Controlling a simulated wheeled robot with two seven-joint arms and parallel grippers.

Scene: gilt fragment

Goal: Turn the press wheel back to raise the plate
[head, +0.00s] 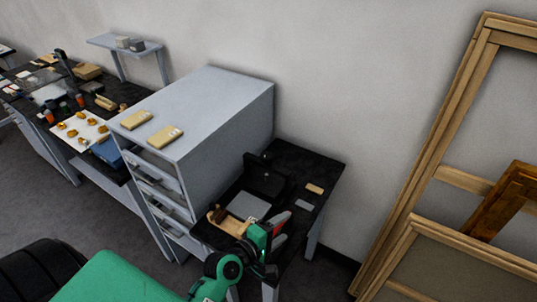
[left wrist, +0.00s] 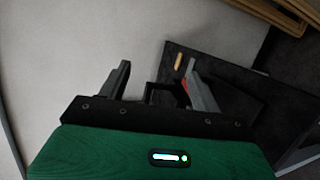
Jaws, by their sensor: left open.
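The press stands on a small black-topped table (head: 316,172). Its black upright part (head: 264,180) is at the back, with a flat grey plate (head: 247,206) in front. I cannot make out the press wheel clearly. A small red part (head: 281,218) shows beside my gripper; I cannot tell what it belongs to. My left gripper (head: 280,232) is open over the table's front right part, in front of the press. In the left wrist view its two fingers (left wrist: 158,82) are apart with nothing held between them. My right gripper is in neither view.
A grey drawer cabinet (head: 235,100) with two tan blocks on top stands left of the press table. A wooden board (head: 228,222) and small pieces lie on the table. Wooden frames (head: 400,190) lean at the right. A cluttered workbench (head: 75,165) is far left.

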